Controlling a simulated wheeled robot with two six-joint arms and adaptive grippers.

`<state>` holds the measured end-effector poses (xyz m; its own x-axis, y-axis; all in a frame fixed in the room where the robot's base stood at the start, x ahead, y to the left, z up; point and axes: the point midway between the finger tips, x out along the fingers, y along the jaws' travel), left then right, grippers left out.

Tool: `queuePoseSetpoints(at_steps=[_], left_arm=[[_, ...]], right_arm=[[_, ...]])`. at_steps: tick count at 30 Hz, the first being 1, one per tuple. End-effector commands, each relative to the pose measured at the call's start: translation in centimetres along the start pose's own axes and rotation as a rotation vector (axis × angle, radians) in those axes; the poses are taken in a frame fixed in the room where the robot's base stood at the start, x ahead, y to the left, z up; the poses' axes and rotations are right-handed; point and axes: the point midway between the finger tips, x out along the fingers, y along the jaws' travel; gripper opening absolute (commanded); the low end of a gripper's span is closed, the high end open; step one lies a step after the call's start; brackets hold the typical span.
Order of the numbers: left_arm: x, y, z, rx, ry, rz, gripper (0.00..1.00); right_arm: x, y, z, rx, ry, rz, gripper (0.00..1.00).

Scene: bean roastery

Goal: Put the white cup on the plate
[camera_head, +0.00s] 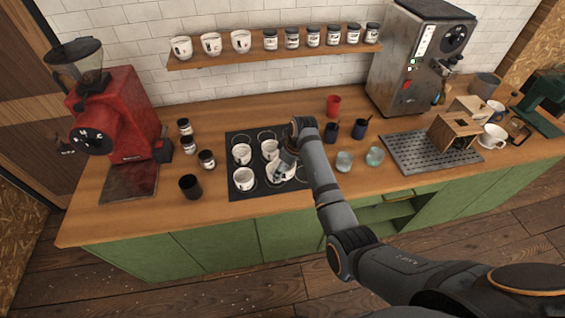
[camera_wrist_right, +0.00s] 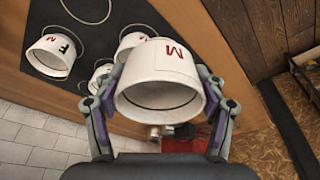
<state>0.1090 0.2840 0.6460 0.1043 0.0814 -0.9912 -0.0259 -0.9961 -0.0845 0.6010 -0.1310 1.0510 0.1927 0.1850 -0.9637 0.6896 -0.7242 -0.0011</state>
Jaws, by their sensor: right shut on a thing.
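My right gripper (camera_wrist_right: 160,105) is shut on a white cup (camera_wrist_right: 158,72) marked with a red M, with one finger on each side of it. In the head view the gripper (camera_head: 287,164) is over the right part of a dark mat (camera_head: 234,139) with ring outlines; the held cup (camera_head: 279,173) is partly hidden by it. I cannot tell whether the cup touches the mat. Other white cups stand on the mat, one at back left (camera_head: 242,153), one at front left (camera_head: 243,180) and one at back right (camera_head: 269,149). I cannot clearly make out a plate. My left gripper is not in view.
A red grinder (camera_head: 115,112) stands at left, with dark jars and a black cup (camera_head: 190,186) beside the mat. Glasses (camera_head: 344,161) and a drip tray (camera_head: 408,158) lie right of my arm. Another white cup (camera_head: 494,136) is at far right. A shelf (camera_head: 275,55) holds cups and jars.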

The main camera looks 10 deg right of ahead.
Motion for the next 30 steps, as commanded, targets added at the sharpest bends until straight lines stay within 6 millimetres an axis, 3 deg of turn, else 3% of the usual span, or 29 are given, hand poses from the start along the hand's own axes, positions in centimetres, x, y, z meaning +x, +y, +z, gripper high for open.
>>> queuePoseSetpoints(at_steps=[3, 8, 11, 15, 21, 24, 30], left_arm=[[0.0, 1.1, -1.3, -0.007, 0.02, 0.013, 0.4], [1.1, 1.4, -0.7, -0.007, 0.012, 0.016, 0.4], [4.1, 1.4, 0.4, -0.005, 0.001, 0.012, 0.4], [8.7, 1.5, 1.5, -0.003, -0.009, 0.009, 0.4], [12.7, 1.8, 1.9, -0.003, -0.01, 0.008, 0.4], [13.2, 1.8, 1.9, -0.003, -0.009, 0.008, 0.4], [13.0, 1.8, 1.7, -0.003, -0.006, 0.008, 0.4]], right_arm=[[0.0, 0.0, -0.1, 0.0, 0.001, 0.0, 0.31], [0.7, -0.2, 0.6, 0.028, -0.001, 0.01, 0.31], [2.2, -0.6, 2.6, 0.126, -0.008, 0.041, 0.31], [3.5, -1.8, 6.6, 0.355, -0.013, 0.106, 0.31], [3.3, -3.2, 11.5, 0.638, -0.004, 0.181, 0.31], [2.8, -3.7, 12.6, 0.711, 0.001, 0.198, 0.31], [2.2, -3.8, 12.8, 0.737, 0.001, 0.205, 0.31]])
